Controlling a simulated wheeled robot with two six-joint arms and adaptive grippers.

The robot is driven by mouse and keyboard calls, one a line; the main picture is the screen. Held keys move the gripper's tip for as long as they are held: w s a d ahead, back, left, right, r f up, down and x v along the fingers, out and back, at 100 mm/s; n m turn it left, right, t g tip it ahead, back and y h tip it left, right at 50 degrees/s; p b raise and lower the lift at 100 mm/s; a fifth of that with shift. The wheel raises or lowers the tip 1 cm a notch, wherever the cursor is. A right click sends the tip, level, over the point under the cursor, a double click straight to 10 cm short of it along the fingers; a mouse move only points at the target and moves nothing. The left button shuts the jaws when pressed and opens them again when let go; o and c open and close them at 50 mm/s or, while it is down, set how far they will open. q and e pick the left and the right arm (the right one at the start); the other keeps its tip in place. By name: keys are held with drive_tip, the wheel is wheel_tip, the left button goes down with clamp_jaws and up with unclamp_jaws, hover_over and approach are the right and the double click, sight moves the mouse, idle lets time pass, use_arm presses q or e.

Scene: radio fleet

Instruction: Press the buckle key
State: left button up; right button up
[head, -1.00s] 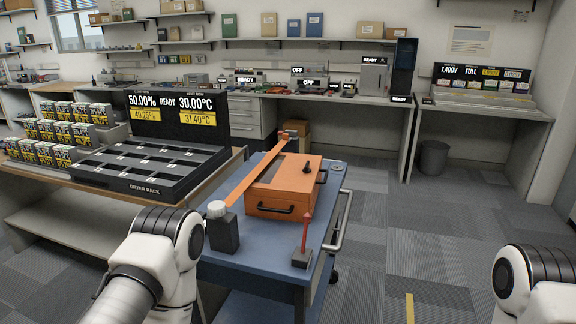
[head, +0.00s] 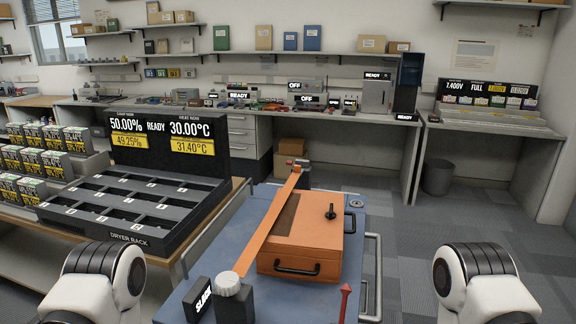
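An orange case (head: 318,240) with a black front handle and a dark top knob (head: 331,211) lies on a blue cart (head: 340,195). An orange strap (head: 256,244) runs along its left side, from a far post (head: 297,171) to a black block (head: 236,308) with a pale round cap (head: 228,284) in front. I cannot tell for certain which part is the buckle key. A black label plate (head: 202,302), partly cut off and seemingly reading "SLACK", is left of the block. Only white and black links of my arms show at the lower left and lower right; neither gripper is in view.
A red upright pointer (head: 345,292) stands at the cart's front right, beside the cart's grey handrail (head: 374,278). A dryer rack (head: 135,205) on a wooden table is close on the left. Grey floor is open to the right, with a bin (head: 437,178) behind.

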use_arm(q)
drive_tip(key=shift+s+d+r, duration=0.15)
